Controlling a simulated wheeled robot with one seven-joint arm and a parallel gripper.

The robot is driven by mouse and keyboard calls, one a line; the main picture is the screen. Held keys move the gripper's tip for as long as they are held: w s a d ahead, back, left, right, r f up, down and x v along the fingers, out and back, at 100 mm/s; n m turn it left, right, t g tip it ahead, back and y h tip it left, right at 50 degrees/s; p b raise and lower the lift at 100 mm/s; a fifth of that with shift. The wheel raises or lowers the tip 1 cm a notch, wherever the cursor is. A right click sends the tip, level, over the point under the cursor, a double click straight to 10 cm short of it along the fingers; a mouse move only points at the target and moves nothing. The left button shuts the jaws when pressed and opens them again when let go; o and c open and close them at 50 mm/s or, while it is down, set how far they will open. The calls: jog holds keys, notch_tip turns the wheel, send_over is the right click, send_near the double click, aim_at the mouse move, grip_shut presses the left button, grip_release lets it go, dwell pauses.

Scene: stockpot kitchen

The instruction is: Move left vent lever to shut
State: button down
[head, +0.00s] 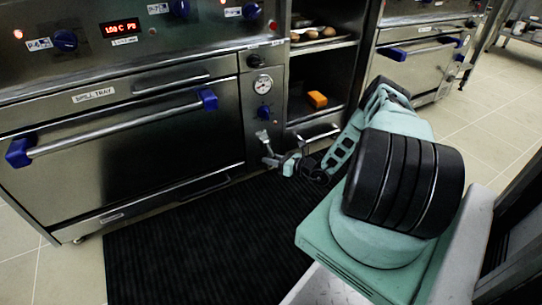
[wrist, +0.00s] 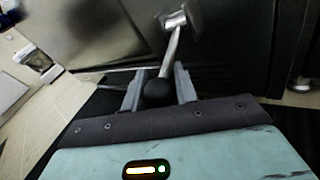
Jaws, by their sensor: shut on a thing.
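A vent lever shows in the wrist view as a metal rod (wrist: 172,50) running from a bright metal pivot (wrist: 174,20) down to a black ball knob (wrist: 157,94). My gripper (wrist: 159,86) has one finger on each side of the knob and is shut on it. In the head view the lever's metal upper part (head: 264,137) stands out low on the narrow panel right of the big oven door. My gripper (head: 290,164) is at its lower end there, and the knob is hard to make out. I cannot read a marking for shut.
The oven door handle (head: 120,129) with blue ends sticks out at left. A dial gauge (head: 263,84) and a blue knob (head: 264,113) sit above the lever. Right of it are an open shelf with an orange block (head: 317,99) and a bar handle (head: 318,136). A black mat (head: 200,245) covers clear floor.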

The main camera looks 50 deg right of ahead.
aim_at(272, 154)
jog(key=r+g+p, duration=0.1)
jog(key=p, duration=0.1)
jog(key=r+m+g+p, duration=0.1)
jog(key=p, duration=0.1)
jog(key=r+p, duration=0.1)
jog(key=p, duration=0.1)
jog(key=shift+s+a+g+p, duration=0.1)
jog(key=shift+s+g+p, duration=0.2)
jog(key=shift+g, duration=0.1)
jog(key=r+m+g+p, duration=0.1)
jog(key=p, duration=0.1)
jog(key=r+m+g+p, duration=0.1)
jog(key=g+p, duration=0.1)
jog(key=shift+g, duration=0.3)
jog(key=shift+p, duration=0.3)
jog(key=shift+w+r, duration=0.2)
jog(key=shift+r, duration=0.1)
jog(key=c, duration=1.1)
grip_release()
jog(key=p+v, duration=0.5)
jog(key=v, duration=1.2)
jog(key=shift+s+p, duration=0.3)
jog(key=shift+p, duration=0.05)
jog(key=shift+f, duration=0.1)
